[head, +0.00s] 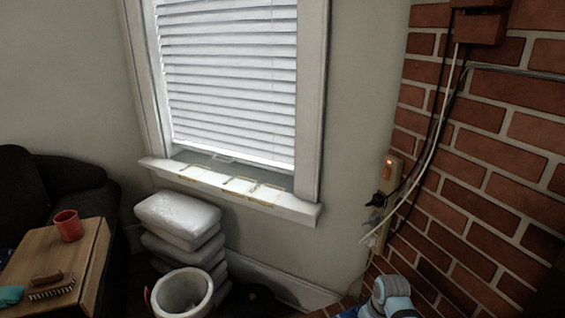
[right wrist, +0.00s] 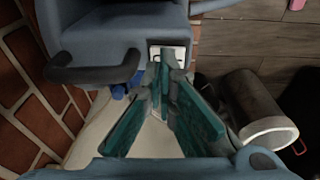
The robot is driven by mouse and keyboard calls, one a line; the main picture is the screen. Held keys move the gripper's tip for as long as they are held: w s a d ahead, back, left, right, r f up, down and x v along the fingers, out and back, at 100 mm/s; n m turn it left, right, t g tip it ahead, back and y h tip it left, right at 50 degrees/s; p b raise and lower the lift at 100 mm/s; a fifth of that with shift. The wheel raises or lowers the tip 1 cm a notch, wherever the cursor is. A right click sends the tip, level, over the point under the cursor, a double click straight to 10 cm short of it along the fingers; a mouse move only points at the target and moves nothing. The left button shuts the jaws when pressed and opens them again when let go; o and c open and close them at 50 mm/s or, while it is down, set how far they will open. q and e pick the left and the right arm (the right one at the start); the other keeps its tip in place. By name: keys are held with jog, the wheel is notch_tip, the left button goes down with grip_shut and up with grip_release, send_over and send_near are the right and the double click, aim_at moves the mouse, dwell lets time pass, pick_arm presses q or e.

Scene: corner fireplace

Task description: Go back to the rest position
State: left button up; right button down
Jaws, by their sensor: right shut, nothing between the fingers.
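My right gripper (right wrist: 166,62) shows in the right wrist view with teal fingers that run together toward the upper middle. It is shut, and nothing shows held in it. My left gripper is in neither view.
A wooden table (head: 85,245) with a red cup (head: 68,225) and a brush (head: 50,288) stands at left. Stacked white bags (head: 178,218) and a white bucket (head: 184,292) stand below the window sill (head: 230,186). A brick wall (head: 480,160) with hanging cables (head: 432,150) closes the right side.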

jog(key=s+f, duration=0.4)
jog(key=s, duration=0.5)
jog(key=s+a+r+m+t+h, duration=0.1)
jog(key=s+r, duration=0.3)
jog(key=s, duration=0.7)
jog(key=s+r+m+t, duration=0.1)
jog(key=s+r+m, duration=0.15)
jog(key=s, duration=0.75)
notch_tip(320, 180, down, 20)
jog(key=s+d+g, duration=0.1)
jog(key=s+d, duration=0.1)
jog(key=s+f+g, duration=0.2)
jog(key=s+f, duration=0.9)
jog(key=s, duration=0.3)
notch_tip(320, 180, up, 14)
jog(key=p, duration=1.3)
jog(key=shift+w+p, duration=0.2)
jog(key=shift+p, duration=0.15)
